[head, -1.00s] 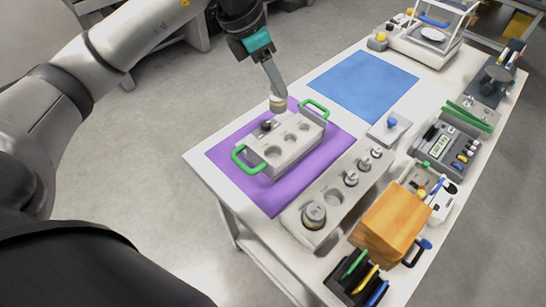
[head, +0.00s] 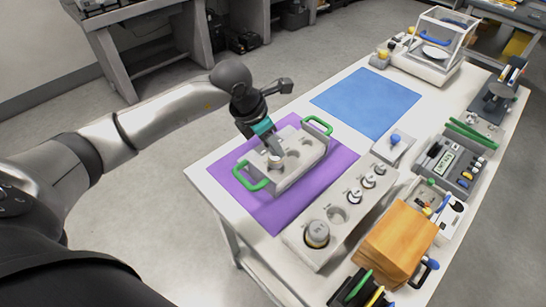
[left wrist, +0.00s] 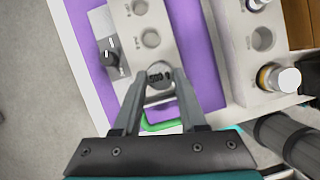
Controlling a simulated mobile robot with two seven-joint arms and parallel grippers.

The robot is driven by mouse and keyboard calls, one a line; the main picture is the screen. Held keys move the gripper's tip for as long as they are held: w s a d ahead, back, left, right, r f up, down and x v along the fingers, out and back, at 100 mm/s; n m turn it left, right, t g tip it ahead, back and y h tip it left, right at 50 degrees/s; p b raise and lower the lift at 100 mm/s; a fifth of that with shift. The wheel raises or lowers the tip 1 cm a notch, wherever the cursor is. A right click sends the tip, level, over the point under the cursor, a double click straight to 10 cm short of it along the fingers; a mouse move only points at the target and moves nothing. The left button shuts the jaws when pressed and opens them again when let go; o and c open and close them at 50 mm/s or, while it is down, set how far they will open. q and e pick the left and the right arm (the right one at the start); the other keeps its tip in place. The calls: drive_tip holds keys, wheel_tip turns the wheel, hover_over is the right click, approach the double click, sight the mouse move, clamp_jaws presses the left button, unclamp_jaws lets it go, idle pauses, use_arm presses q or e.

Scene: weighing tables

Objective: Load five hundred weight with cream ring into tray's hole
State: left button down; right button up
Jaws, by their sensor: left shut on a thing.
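The grey tray (head: 292,176) with green handles (head: 318,125) lies on a purple mat (head: 342,160); open holes show in its top. My left gripper (head: 272,151) is over the tray's end by the near-left handle, shut on the five hundred weight (head: 275,163). In the left wrist view the weight's top (left wrist: 160,73), marked 500, shows between the fingertips (left wrist: 159,84). The weight is at the end hole; I cannot tell whether its base is inside it. Its cream ring is not clear now. My right gripper is not in view.
A grey weight block (head: 300,235) right of the mat holds several weights and has an empty hole (head: 337,215). The blue mat (head: 365,100) is clear.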

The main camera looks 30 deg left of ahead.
sight(270, 152)
use_arm(q)
drive_tip(key=shift+w+f, duration=0.1)
drive_tip(key=shift+f, duration=2.25)
drive_tip(key=shift+b, duration=0.3)
drive_tip(key=shift+f, duration=0.2)
drive_tip(key=shift+c, duration=2.3)
unclamp_jaws()
drive_tip(key=shift+r, duration=0.15)
drive_tip(key=p+v, duration=0.1)
drive_tip(key=v, duration=1.1)
